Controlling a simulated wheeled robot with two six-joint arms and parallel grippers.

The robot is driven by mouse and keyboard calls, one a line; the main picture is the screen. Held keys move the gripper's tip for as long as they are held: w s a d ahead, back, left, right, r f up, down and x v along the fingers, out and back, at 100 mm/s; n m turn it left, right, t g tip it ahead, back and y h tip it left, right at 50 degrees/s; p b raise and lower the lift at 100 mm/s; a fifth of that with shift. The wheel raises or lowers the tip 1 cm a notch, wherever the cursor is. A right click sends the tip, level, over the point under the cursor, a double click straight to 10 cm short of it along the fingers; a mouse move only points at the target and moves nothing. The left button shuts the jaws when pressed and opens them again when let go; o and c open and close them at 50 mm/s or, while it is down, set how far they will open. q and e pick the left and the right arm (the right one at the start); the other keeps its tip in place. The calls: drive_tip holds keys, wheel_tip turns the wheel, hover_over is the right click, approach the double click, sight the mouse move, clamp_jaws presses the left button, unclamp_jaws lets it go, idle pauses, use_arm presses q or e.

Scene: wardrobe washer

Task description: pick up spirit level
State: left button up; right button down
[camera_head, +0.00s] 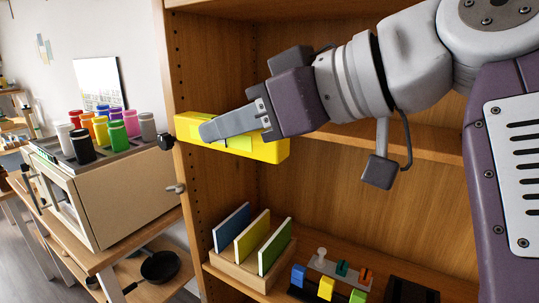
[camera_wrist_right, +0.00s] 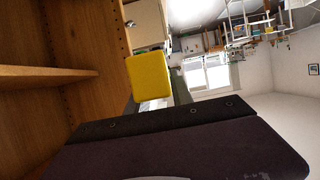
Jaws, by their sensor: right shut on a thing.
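The spirit level is a yellow bar (camera_head: 262,149) at the left side of the wooden shelf unit in the head view. My right gripper (camera_head: 215,131) reaches in from the right and is shut on the bar. One finger lies across the bar's near face and hides part of it. In the right wrist view the yellow spirit level (camera_wrist_right: 149,76) shows end-on, just beyond the dark gripper body. My left gripper is not in view.
The shelf unit's left upright (camera_head: 180,60) is close beside the spirit level. A wooden rack with several panels (camera_head: 245,270) stands on the lower shelf, with coloured blocks (camera_head: 326,287) to its right. A toaster oven (camera_head: 120,195) with several bottles on top stands left.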

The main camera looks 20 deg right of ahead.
drive_tip(key=s+a, duration=0.3)
drive_tip(key=shift+a+r+b, duration=0.2)
drive_tip(key=shift+b, duration=0.15)
drive_tip(key=shift+s+a, duration=0.1)
drive_tip(key=shift+s, duration=0.05)
